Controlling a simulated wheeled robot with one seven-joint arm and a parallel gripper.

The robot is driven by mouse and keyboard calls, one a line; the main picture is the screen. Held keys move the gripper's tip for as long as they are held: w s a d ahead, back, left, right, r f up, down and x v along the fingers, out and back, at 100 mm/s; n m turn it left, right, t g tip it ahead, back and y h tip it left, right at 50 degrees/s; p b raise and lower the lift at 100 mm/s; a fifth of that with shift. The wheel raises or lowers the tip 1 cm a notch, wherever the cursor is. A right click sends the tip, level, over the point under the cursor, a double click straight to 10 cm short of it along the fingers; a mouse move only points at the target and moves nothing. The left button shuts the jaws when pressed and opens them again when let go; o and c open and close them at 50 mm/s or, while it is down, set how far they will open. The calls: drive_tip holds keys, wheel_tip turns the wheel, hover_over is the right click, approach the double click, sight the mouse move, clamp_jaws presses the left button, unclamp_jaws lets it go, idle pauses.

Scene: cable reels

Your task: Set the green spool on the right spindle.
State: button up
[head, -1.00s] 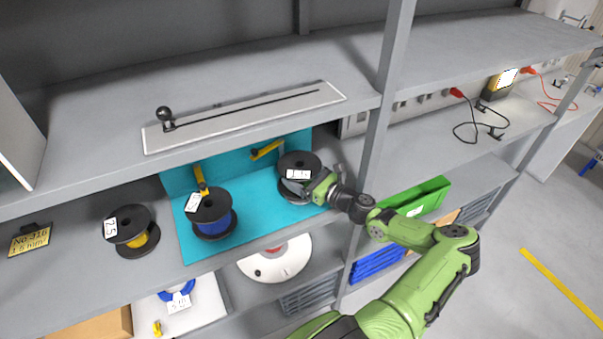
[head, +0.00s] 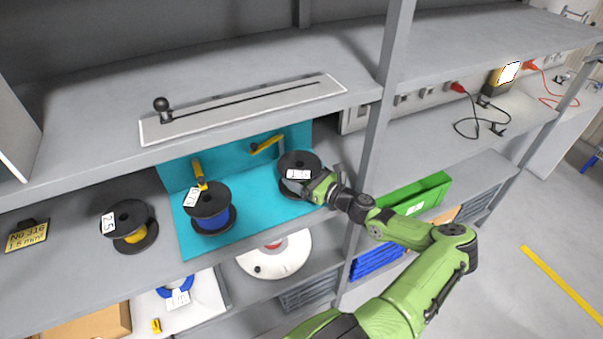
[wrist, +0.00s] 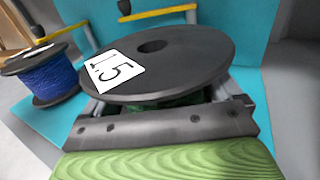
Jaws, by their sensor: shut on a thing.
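The green spool (wrist: 185,65) has black flanges and a 1.5 label; a little green winding shows under its top flange in the wrist view. In the head view the green spool (head: 299,163) is at the right of the teal stand (head: 258,207). My gripper (head: 312,188) is shut on it from the right front. The spool looks roughly level. The right spindle is hidden by the spool; the spool's centre hole looks dark, and I cannot tell whether a spindle is inside.
A blue spool (head: 211,203) stands at the stand's left. Yellow levers (head: 199,172) (head: 267,144) are behind the two spools. A yellow spool (head: 132,226) sits left on the shelf. A grey post (head: 378,130) and the upper shelf (head: 80,105) are close to my arm.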

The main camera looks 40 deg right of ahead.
drive_tip(key=shift+f, duration=0.35)
drive_tip(key=o, duration=1.3)
drive_tip(key=shift+s+d+p, duration=0.2)
drive_tip(key=shift+s, duration=1.3)
drive_tip(key=shift+s+d+p, duration=0.2)
drive_tip(key=shift+s+d, duration=0.05)
drive_tip(key=shift+s, duration=1.25)
drive_tip(key=shift+s+d+p, duration=0.2)
drive_tip(key=shift+s, duration=1.3)
